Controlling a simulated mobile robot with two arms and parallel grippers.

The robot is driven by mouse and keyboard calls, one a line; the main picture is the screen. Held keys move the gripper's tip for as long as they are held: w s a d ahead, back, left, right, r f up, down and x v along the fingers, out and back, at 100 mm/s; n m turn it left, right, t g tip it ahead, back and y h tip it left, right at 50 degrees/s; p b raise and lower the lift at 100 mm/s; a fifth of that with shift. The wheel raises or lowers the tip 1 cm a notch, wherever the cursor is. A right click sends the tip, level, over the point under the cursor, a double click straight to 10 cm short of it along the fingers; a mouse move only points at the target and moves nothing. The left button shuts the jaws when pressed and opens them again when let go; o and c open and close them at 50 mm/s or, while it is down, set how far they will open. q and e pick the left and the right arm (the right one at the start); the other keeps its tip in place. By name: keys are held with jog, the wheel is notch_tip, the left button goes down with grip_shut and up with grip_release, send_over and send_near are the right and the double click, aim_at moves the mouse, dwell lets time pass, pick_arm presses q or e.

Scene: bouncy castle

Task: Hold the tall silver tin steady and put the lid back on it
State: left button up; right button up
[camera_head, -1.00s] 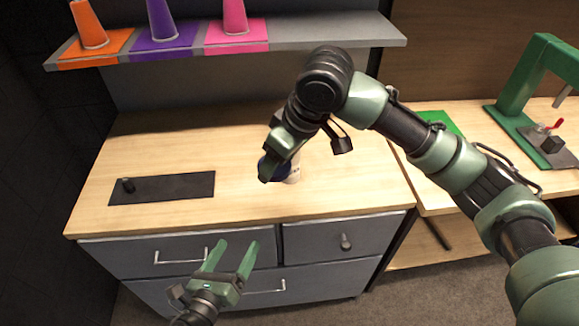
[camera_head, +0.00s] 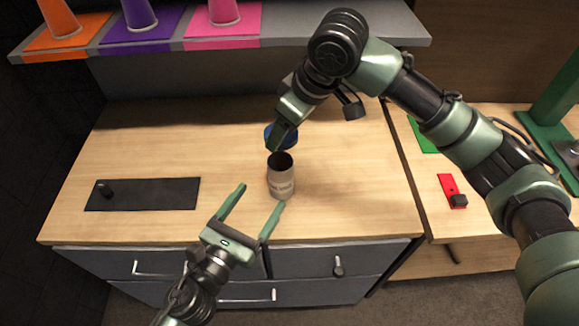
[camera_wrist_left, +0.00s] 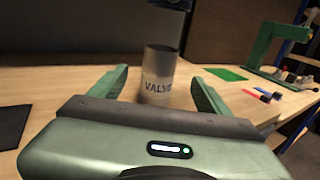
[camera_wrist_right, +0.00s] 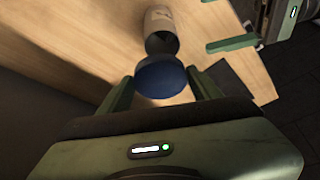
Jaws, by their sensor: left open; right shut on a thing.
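The tall silver tin (camera_head: 282,183) stands upright and open on the wooden counter, its dark inside showing. In the left wrist view the tin (camera_wrist_left: 158,88) bears lettering that begins "VALV" and stands beyond and between my fingers. My left gripper (camera_head: 260,198) is open and empty, just in front of the tin, fingers pointing at it. My right gripper (camera_wrist_right: 162,85) is shut on the blue round lid (camera_wrist_right: 160,78). The lid (camera_head: 284,138) is above and behind the tin's mouth in the head view, apart from it. The right fingers partly hide the lid there.
A dark mat with a black knob (camera_head: 140,195) lies at the left of the counter. A shelf (camera_head: 330,25) with orange, purple and pink cones is at the back. The right table holds a red piece (camera_head: 449,188) and a green press (camera_head: 555,115). Counter around the tin is mostly clear.

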aim_at(285, 159)
pick_arm(q)
jog(key=shift+s+a+r, duration=0.15)
jog(key=shift+s+a, duration=0.15)
jog(key=shift+s, duration=0.25)
jog(key=x, duration=1.2)
jog(key=shift+w, duration=0.2)
grip_shut()
